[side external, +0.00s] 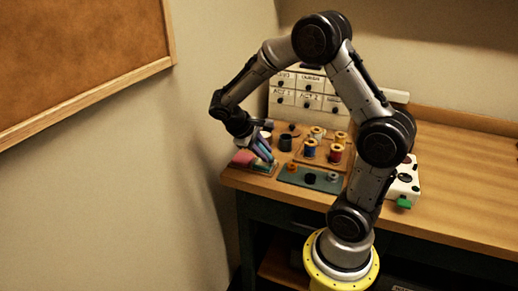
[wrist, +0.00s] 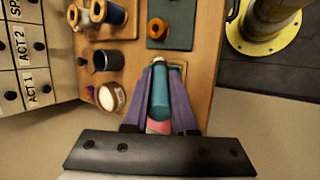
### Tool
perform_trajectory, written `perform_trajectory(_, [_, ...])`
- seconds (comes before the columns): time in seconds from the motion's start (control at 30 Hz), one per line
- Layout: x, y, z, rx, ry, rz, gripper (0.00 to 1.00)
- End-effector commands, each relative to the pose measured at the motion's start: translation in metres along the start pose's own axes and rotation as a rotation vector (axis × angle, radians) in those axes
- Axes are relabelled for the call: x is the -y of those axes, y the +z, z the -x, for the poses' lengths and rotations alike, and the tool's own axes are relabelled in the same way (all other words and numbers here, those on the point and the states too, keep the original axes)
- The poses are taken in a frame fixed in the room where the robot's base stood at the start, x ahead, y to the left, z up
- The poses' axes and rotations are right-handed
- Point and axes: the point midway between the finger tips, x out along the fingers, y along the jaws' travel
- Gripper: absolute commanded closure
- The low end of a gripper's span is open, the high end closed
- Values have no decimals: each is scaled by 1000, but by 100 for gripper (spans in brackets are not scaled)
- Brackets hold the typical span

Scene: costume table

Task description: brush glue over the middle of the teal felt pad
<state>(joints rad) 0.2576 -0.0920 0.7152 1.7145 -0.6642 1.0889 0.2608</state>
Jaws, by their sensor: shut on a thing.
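My gripper (side external: 262,150) points down at the front left of the table, its purple fingers closed on a teal cylinder. In the wrist view the fingers of my gripper (wrist: 162,74) lie along both sides of this teal cylinder (wrist: 160,95), which looks like a brush handle. Its bristles are hidden. A pink block or pad (side external: 242,157) lies left of the fingers, and pink (wrist: 158,127) also shows behind the cylinder. A flat dark teal piece (side external: 297,181) to the right bears several small things.
A white-topped jar (wrist: 111,97) and a dark cup (wrist: 108,60) stand close beside my gripper. Several thread spools (side external: 310,149) stand on a board behind. Labelled drawers (side external: 310,100) are at the back. A white box (side external: 404,184) stands right; the table (side external: 465,185) beyond is clear.

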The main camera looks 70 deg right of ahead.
Motion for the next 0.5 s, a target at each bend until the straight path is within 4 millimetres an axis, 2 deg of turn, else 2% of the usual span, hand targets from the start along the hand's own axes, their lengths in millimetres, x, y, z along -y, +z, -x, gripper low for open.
perform_trajectory(0.5, [2, -47, 14, -2, -1, 0, 100])
